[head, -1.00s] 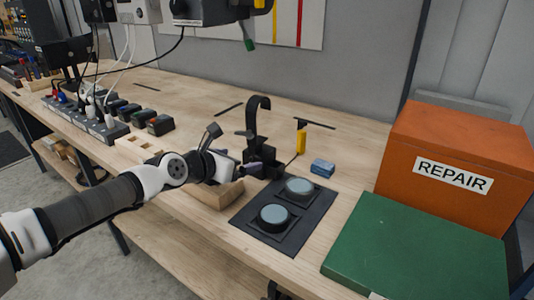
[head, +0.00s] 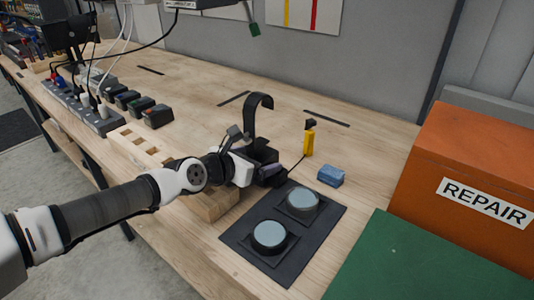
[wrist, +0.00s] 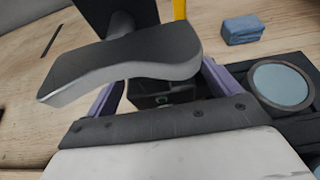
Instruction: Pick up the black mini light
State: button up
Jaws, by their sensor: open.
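The black mini light (head: 258,104) stands upright on the wooden bench, with a curved neck and a dark base. In the wrist view its flat, grey-black head (wrist: 125,62) fills the upper middle and hides part of my gripper. My gripper (head: 266,172) is at the light's base, low and level with the bench. In the wrist view the purple fingers of my gripper (wrist: 162,92) are apart, with a dark block of the light's base showing between them. I cannot tell whether the fingers touch it.
A black pad with two round grey-blue buttons (head: 268,236) lies close to the right. A blue block (head: 331,175) and a yellow-and-black tool (head: 308,140) sit behind it. A wooden block (head: 214,204) is under my wrist.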

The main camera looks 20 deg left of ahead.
jog(key=shift+w+f, duration=0.1)
jog(key=shift+w, duration=0.1)
jog(key=shift+s, duration=0.1)
jog(key=shift+c, duration=0.9)
jog(key=c, duration=1.4)
jog(key=shift+c, duration=1)
